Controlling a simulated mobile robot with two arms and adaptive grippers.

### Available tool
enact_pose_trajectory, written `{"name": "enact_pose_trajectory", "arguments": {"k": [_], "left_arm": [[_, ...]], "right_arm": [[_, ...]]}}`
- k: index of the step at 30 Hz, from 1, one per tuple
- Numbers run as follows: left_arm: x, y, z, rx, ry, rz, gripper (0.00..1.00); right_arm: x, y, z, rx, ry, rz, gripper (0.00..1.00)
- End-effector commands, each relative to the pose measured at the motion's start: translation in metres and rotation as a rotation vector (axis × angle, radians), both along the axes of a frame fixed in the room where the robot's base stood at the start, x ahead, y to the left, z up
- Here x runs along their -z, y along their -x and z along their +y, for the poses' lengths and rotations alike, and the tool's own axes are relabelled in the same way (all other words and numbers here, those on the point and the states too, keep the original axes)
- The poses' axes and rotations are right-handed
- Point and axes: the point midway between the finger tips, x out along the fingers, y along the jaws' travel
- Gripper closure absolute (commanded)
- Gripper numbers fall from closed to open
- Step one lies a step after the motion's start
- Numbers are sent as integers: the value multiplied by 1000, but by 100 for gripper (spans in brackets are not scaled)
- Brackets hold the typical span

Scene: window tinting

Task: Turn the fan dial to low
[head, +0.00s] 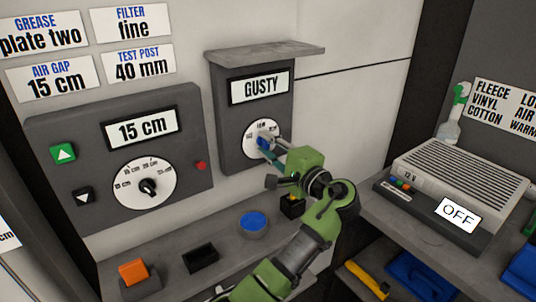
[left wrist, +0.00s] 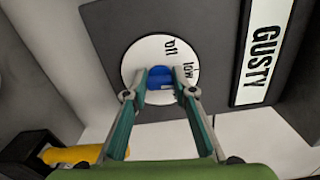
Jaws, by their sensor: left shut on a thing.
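The fan dial (head: 249,147) is a white disc with a blue knob, on a grey wall box under a display reading GUSTY. My left gripper (head: 269,145) is shut on the blue knob, its fingers on either side. In the left wrist view the blue knob (left wrist: 160,74) sits between the fingertips. The label "low" (left wrist: 183,74) shows just right of the knob there, and another label sits higher up. The knob's pointer is hidden by the fingers, so I cannot tell its exact setting. My right gripper is not in view.
A second panel (head: 190,125) with a 15 cm display and a black-knobbed dial (head: 147,187) is on the left. A ledge below holds an orange block (head: 132,272) and a blue disc (head: 253,221). A grey device marked OFF (head: 460,215) stands at right.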

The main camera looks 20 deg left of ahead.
Motion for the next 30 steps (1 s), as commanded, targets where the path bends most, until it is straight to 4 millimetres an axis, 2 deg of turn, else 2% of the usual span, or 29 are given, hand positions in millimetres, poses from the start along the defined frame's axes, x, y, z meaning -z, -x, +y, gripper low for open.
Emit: {"name": "enact_pose_trajectory", "arguments": {"k": [1, 6, 23, 24, 26, 30], "left_arm": [[2, 0, 1, -1, 14, -21, 97], [1, 0, 0, -1, 47, -65, 97], [-2, 0, 1, -1, 66, -91, 97], [-2, 0, 1, 0, 66, -91, 73], [-2, 0, 1, 0, 66, -91, 58], [-1, 0, 0, 0, 66, -89, 58]], "right_arm": [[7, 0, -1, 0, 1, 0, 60], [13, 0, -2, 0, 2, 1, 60], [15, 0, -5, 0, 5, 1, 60], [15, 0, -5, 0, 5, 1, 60], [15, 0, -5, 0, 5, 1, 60], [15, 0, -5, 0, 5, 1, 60]]}}
